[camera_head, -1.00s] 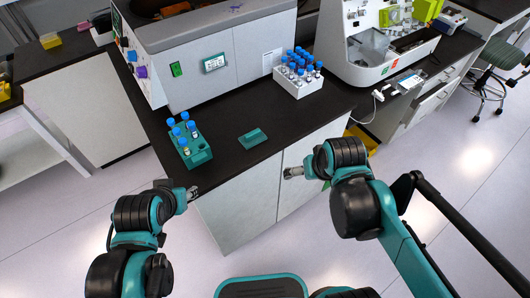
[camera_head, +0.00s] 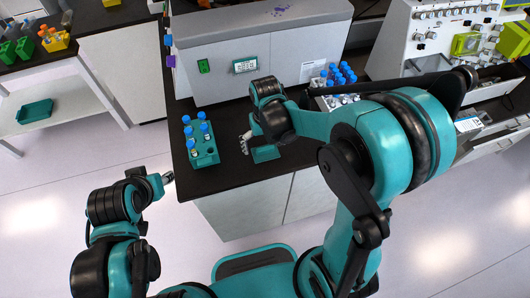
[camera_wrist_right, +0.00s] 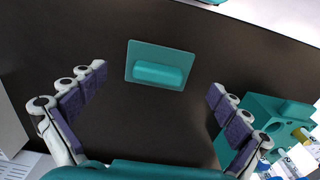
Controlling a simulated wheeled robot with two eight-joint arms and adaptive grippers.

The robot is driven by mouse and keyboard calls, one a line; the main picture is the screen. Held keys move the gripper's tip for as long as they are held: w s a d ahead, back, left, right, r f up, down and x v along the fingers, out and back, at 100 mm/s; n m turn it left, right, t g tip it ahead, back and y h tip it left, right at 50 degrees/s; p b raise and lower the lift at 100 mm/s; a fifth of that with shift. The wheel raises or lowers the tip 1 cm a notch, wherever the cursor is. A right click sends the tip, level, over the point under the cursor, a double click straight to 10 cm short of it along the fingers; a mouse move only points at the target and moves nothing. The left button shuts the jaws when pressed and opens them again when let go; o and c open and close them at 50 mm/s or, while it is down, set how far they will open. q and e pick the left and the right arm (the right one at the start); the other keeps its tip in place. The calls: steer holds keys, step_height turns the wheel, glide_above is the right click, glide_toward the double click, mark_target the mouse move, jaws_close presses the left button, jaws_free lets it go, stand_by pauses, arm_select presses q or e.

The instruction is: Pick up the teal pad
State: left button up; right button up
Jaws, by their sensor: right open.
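The teal pad (camera_head: 265,154) lies on the dark bench top, partly hidden by my right arm in the head view. In the right wrist view the pad (camera_wrist_right: 158,66) shows whole, a flat base with a raised block. My right gripper (camera_head: 245,143) is over the bench beside the pad. In the right wrist view its fingers (camera_wrist_right: 159,82) are spread wide with nothing between them, and the pad lies beyond and between the fingertips. My left gripper (camera_head: 167,179) is off the bench's front left corner, too small to read.
A teal rack (camera_head: 207,158) with blue-capped tubes stands left of the pad, close to one right finger in the wrist view (camera_wrist_right: 257,105). A white rack of blue-capped tubes (camera_head: 322,94) is behind my right arm. A large machine (camera_head: 220,68) stands behind.

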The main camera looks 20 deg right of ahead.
mark_target(265, 151)
step_height(265, 151, down, 3)
steer(key=shift+r, duration=0.1)
steer(key=c, duration=1.3)
steer(key=shift+s, duration=0.1)
steer(key=shift+c, duration=1.2)
